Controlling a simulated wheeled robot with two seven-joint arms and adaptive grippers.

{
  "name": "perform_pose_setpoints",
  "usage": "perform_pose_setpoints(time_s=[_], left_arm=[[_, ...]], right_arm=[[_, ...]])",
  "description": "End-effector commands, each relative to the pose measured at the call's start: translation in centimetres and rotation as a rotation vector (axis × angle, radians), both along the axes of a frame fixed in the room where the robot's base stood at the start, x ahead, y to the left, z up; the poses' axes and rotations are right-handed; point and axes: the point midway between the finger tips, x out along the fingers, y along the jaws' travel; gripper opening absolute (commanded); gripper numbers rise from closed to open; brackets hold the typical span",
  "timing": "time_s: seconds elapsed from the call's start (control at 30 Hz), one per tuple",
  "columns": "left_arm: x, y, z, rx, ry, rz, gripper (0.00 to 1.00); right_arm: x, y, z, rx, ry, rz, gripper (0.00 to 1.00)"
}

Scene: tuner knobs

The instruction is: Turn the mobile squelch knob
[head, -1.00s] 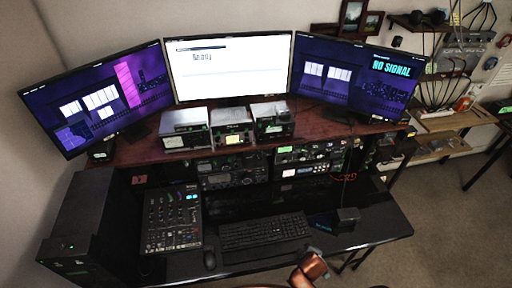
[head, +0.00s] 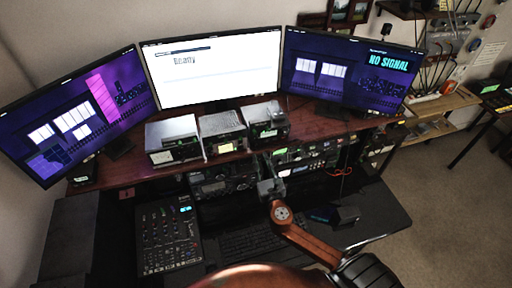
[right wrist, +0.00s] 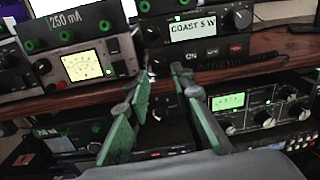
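My right gripper (head: 270,187) is in front of the radio gear below the shelf edge. In the right wrist view the right gripper (right wrist: 160,88) shows two green fingers spread apart, with nothing clearly held between them. Beyond the fingertips is a radio reading "COAST 5 W" (right wrist: 195,30), with a round knob (right wrist: 240,18) at its right. A dark unit (right wrist: 160,130) lies between and behind the fingers. A radio with a green display (right wrist: 228,102) and several knobs sits at the right. I cannot tell which knob is the mobile squelch. My left gripper is not in view.
A meter box reading "250 mA" (right wrist: 85,60) stands left of the fingers. The wooden shelf (head: 130,170) carries three boxes. A mixer (head: 168,235), a keyboard (head: 250,243) and a small black box (head: 346,214) are on the desk below. Monitors (head: 212,68) stand behind.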

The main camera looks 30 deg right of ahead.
Motion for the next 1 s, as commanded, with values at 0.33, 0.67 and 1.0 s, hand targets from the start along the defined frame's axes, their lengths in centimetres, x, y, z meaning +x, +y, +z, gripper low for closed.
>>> perform_pose_setpoints(time_s=[0.33,0.67,1.0], left_arm=[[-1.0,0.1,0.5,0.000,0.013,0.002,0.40],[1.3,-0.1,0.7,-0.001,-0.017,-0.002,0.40],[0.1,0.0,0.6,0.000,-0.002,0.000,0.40]], right_arm=[[4.9,-1.3,0.1,0.004,-0.001,-0.001,0.22],[5.6,-1.7,0.0,0.005,0.000,-0.003,0.22],[5.5,-1.8,0.0,0.006,0.000,-0.004,0.03]])
